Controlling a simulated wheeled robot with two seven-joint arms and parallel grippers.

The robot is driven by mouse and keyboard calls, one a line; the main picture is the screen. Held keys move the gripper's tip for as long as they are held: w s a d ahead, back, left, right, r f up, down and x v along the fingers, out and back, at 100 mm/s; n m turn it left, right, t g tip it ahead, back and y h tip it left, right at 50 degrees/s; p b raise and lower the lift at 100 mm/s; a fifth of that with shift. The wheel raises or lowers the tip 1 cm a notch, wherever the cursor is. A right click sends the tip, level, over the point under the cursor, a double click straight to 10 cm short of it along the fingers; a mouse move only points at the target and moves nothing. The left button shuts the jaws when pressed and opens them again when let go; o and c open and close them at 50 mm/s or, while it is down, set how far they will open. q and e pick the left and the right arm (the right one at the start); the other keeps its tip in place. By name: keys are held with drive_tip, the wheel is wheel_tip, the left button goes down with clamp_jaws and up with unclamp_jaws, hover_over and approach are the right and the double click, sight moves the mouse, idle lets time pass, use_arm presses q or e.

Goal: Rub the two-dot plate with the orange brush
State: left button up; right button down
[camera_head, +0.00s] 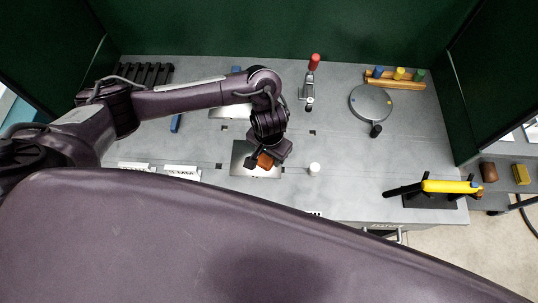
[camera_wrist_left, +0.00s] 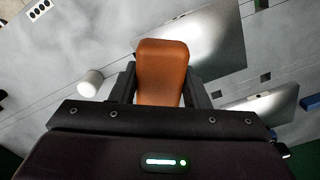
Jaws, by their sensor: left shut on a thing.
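My left gripper (camera_head: 264,160) is shut on the orange brush (camera_head: 265,161). In the left wrist view the brush (camera_wrist_left: 161,72) stands between the two fingers (camera_wrist_left: 161,88). The gripper and brush are over a shiny metal plate (camera_head: 243,170) at the front middle of the table. I cannot tell whether the brush touches it. A second metal plate (camera_head: 231,112) lies farther back, partly hidden by my left arm. Both plates also show in the left wrist view, one near (camera_wrist_left: 207,45) and one far (camera_wrist_left: 262,103). No dots are readable on either plate. My right gripper is not in view.
A white cylinder (camera_head: 314,169) stands just right of the near plate. A red-handled clamp (camera_head: 314,63), a round disc (camera_head: 371,103) and a rack of coloured pegs (camera_head: 396,78) are behind. A yellow-handled tool (camera_head: 450,187) lies at right. The table (camera_head: 350,190) is clear between them.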

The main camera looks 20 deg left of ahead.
use_arm(q)
wheel_tip(320, 180, up, 2)
drive_tip(key=shift+w+r, duration=0.1)
drive_tip(key=shift+r, duration=0.4)
idle(0.8)
